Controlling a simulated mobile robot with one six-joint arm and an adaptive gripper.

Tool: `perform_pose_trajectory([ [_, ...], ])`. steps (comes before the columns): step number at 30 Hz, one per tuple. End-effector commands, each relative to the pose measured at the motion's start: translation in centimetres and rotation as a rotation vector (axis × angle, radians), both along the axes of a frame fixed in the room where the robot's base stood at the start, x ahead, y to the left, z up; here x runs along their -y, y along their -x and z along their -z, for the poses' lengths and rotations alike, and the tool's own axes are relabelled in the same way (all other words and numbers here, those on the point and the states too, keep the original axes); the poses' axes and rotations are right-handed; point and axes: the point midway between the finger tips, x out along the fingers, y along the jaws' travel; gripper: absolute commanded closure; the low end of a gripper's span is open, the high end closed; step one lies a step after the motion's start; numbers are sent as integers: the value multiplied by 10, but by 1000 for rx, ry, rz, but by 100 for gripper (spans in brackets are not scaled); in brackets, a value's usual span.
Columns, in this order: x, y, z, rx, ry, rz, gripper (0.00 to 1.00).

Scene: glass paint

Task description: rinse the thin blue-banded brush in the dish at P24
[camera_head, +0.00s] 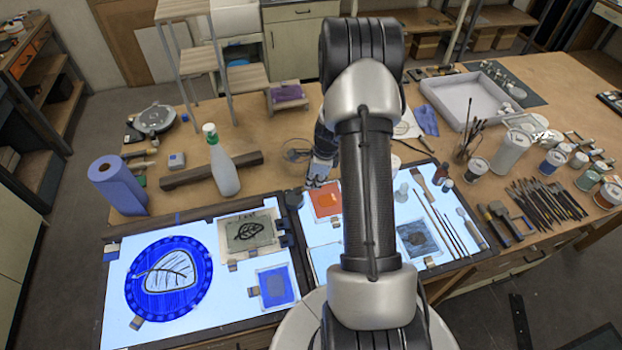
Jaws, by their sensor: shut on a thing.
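My gripper (314,183) is at the back of the light table, just left of my arm, pointing down. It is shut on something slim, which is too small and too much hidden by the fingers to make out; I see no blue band. A round clear glass dish (291,154) stands on the brown bench directly behind and left of the gripper. No P24 label can be read. Several thin brushes (443,228) lie on the lit panel right of my arm; their band colours are too small to tell.
A spray bottle (222,168) and a blue paper roll (115,187) stand at left. An orange glass piece (326,202) lies just below the gripper. A brush jar (466,146) and paint pots stand at right. A dark bar (205,171) lies left of the dish.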

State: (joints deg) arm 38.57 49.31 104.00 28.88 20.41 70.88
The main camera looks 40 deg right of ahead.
Motion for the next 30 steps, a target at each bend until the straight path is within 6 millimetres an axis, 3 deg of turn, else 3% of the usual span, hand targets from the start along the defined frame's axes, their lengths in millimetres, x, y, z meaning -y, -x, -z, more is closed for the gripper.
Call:
perform_pose_trajectory([
  [16,0,0,-45,1,1,0,100],
  [30,0,0,-44,0,0,0,100],
])
